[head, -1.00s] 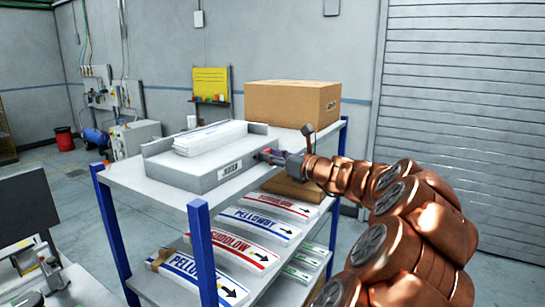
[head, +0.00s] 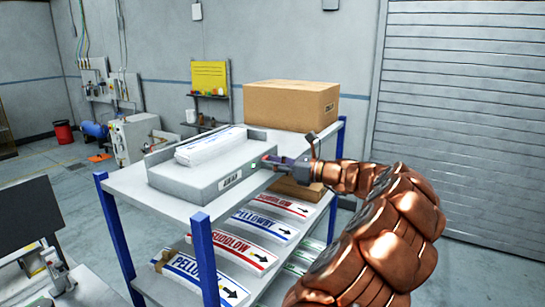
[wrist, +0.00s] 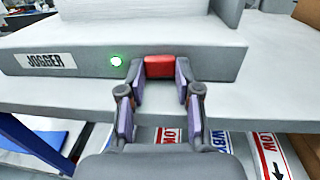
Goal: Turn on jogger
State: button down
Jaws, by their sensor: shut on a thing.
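The jogger (head: 205,185) is a grey box with a raised back and side wall on the shelf rack's top, with a stack of white sheets (head: 210,145) on it. In the wrist view its front face (wrist: 85,62) carries a JOGGER label (wrist: 45,61), a lit green lamp (wrist: 117,62) and a red switch (wrist: 160,66) to the lamp's right. My gripper (wrist: 161,80) is at that front face, its two fingers on either side of the red switch and shut on it. In the head view my gripper (head: 275,162) is at the right end of the jogger's front.
A cardboard box (head: 290,105) stands behind the jogger on the rack's top (head: 150,190). Lower shelves hold several label stacks (head: 255,228). Blue posts (head: 205,260) rise at the rack's corners. A dark panel (head: 25,215) stands at the left.

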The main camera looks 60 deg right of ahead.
jog(key=shift+d+r+n+y+p, duration=0.1)
jog(key=shift+d+n+y+p, duration=0.05)
jog(key=shift+n+y+p, duration=0.45)
jog(key=c, duration=0.8)
grip_release()
jog(key=v, duration=1.2)
jog(key=shift+d, duration=0.1)
